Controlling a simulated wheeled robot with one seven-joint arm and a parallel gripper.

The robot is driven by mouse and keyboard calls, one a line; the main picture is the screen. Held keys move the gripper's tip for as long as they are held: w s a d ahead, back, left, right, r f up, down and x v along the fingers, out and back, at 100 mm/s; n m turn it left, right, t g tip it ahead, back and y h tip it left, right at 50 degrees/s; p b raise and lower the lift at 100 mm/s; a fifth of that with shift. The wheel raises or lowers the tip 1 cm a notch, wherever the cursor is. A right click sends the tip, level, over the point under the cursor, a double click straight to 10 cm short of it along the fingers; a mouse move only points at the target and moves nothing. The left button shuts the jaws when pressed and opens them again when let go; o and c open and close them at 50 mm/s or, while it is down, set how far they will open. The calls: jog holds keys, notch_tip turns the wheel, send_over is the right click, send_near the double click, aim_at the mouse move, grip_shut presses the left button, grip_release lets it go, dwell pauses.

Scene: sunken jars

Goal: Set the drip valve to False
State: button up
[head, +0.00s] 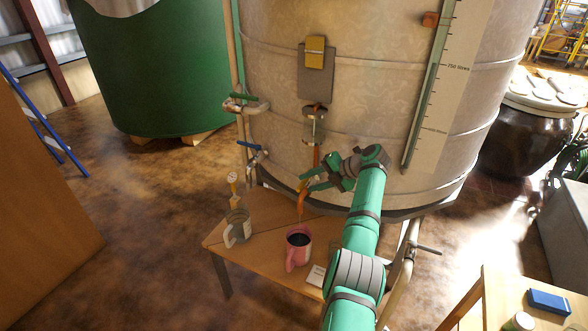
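My gripper (305,182) reaches in from the lower right to the front of the large pale tank (370,90). Its two green fingers are spread apart, around or just in front of a small tap with a yellow part (301,186) and an orange spout (301,203). Contact cannot be told. No label marks the drip valve; this small tap above the pink mug may be it. The pink mug (299,248) holds dark liquid and stands on the low wooden table (262,215) below the spout. My gripper and wrist hide part of the tap.
A pipe with a lever (428,249) is at right. Open floor lies left.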

aim_at(305, 184)
jog(key=shift+w+a+f, duration=0.2)
jog(key=shift+a+f, duration=0.15)
jog(key=shift+a, duration=0.05)
jog(key=shift+x, duration=0.9)
jog(key=shift+c, duration=0.3)
grip_shut()
jog(key=shift+a+f, duration=0.1)
